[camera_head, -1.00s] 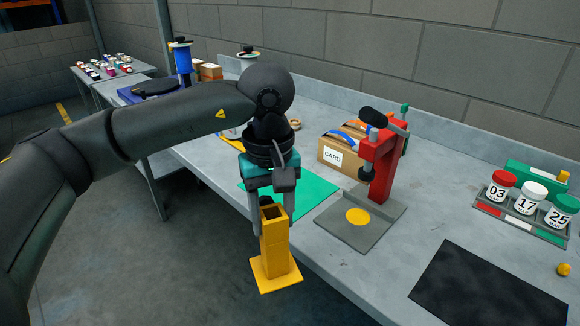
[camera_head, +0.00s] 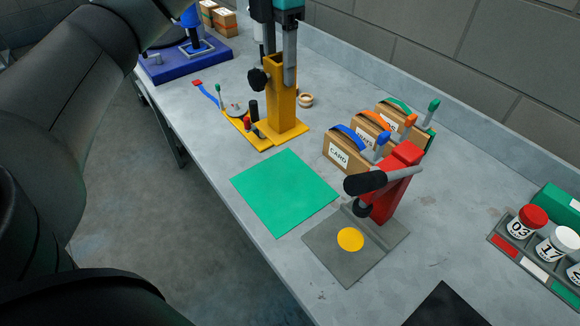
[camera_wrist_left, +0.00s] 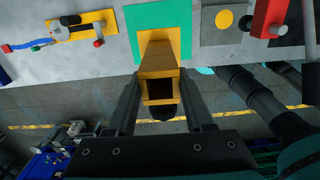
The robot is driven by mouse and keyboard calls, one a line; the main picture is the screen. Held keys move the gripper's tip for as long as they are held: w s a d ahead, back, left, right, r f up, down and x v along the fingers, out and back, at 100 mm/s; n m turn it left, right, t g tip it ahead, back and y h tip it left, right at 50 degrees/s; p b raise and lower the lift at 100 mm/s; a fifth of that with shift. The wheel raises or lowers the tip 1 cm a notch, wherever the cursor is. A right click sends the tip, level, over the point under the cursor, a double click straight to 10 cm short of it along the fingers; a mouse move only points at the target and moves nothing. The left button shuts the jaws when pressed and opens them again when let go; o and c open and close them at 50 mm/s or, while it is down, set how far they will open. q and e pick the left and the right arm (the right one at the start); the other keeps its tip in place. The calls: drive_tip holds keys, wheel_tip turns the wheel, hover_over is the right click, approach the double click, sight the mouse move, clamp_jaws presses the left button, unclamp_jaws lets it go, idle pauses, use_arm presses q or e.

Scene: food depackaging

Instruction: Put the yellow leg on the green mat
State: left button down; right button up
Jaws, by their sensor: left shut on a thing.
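The yellow leg (camera_head: 280,106) is an upright, hollow square post with a flat square foot and a dark knob on its side. My left gripper (camera_head: 277,72) is shut on its upper part. In the head view the foot appears just beyond the far corner of the green mat (camera_head: 285,195). In the left wrist view, the leg (camera_wrist_left: 159,62) stands between the fingers of the left gripper (camera_wrist_left: 160,76), and its foot overlaps the green mat (camera_wrist_left: 136,22). The leg seems held above the bench; the gap is hard to judge. My right gripper is not in view.
A red press (camera_head: 388,188) on a grey plate (camera_head: 345,270) stands right of the mat. Card boxes (camera_head: 345,148) stand behind it. A yellow plate with a clamp (camera_head: 243,127) lies left of the leg. Numbered jars (camera_head: 527,222) stand far right. The mat is bare.

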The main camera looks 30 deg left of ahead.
sight(280, 101)
use_arm(q)
wheel_tip(280, 101, down, 15)
drive_tip(key=shift+s+f, duration=0.1)
wheel_tip(280, 101, down, 4)
drive_tip(key=shift+f+p, duration=0.25)
drive_tip(key=shift+p, duration=0.15)
drive_tip(key=shift+f, duration=0.1)
drive_tip(key=c, duration=0.8)
unclamp_jaws()
drive_tip(key=shift+f, duration=0.15)
drive_tip(key=o, duration=0.5)
wheel_tip(280, 101, up, 12)
drive_tip(key=shift+r+b, duration=0.25)
drive_tip(key=shift+b, duration=0.45)
